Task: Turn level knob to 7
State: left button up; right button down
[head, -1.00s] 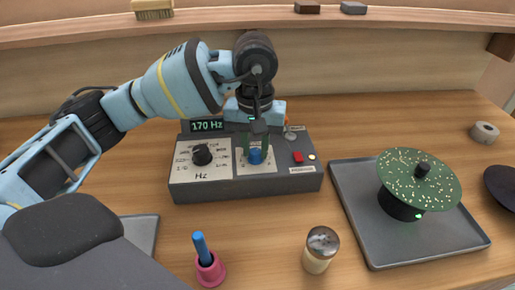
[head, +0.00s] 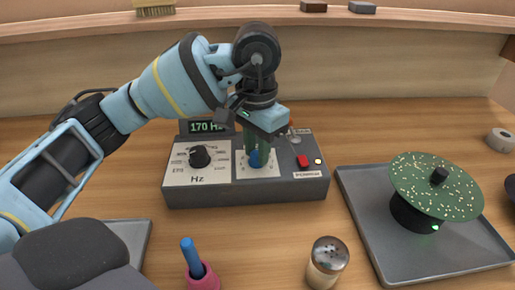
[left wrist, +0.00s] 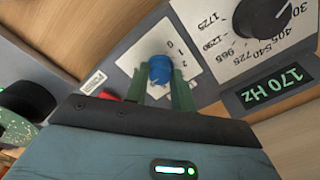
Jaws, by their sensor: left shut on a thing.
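The level knob is a small blue knob (head: 256,158) on the pale right-hand dial plate of a grey box (head: 245,193). My left gripper (head: 253,145) comes down from above with its green fingers on either side of the knob, shut on it. The left wrist view shows the blue knob (left wrist: 160,70) between the fingertips (left wrist: 160,82). A few low scale numbers, 0, 1 and 2, show beside it there; the rest of the scale and the knob's pointer are hidden or too small to read. My right gripper is not in view.
The box also has a black Hz knob (head: 200,157), a display (head: 207,127) reading 170 Hz and a red switch (head: 303,161). A grey tray (head: 390,262) with a speckled green disc (head: 460,199) stands right. A shaker (head: 327,262) and a pink holder (head: 204,277) stand in front.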

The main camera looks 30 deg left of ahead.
aim_at(256, 153)
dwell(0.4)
pick_arm(q)
jog(key=o, duration=1)
jog(key=shift+r, duration=0.1)
notch_tip(256, 153, up, 8)
jog(key=shift+f+p, duration=0.15)
jog(key=shift+p, duration=0.45)
